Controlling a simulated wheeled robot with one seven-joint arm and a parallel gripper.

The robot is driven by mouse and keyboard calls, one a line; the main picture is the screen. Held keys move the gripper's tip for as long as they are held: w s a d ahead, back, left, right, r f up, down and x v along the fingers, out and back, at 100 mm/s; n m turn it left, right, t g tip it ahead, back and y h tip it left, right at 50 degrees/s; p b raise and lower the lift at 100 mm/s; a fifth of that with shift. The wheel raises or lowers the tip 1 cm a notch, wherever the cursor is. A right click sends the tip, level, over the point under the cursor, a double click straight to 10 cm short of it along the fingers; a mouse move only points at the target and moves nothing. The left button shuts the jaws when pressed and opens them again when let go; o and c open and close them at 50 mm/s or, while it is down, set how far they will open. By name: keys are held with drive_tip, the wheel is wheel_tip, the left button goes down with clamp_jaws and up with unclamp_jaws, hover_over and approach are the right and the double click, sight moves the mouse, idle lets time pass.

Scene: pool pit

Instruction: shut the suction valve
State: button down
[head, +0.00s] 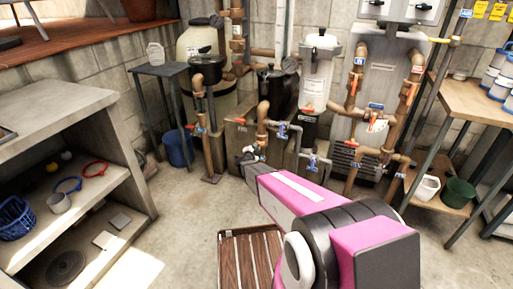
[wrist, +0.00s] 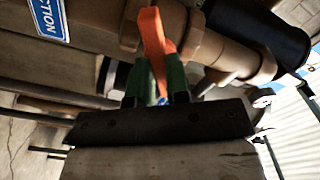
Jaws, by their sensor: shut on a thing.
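The suction valve's orange handle (wrist: 152,38) shows in the wrist view, standing out from a tan pipe (wrist: 208,46). A blue label (wrist: 48,18) ending in "CTION" is at the upper left. My gripper (wrist: 158,80), with green fingers, is shut on the handle's near end. The handle appears to lie across the pipe, but the valve body is partly hidden. In the head view my gripper (head: 250,156) is among the lower pipes at the centre, and the gripped handle cannot be made out there.
Brown pipes with other red and blue valve handles (head: 296,130) stand close to the right. A dark pump (head: 275,86) is behind. A concrete shelf (head: 80,120) stands at left, a wooden bench (head: 470,100) at right. A slatted wooden piece (head: 250,262) lies on the floor in front.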

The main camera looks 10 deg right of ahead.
drive_tip(key=m, duration=0.7)
drive_tip(key=c, duration=1)
unclamp_jaws()
drive_tip(key=shift+s, duration=0.1)
drive_tip(key=v, duration=0.7)
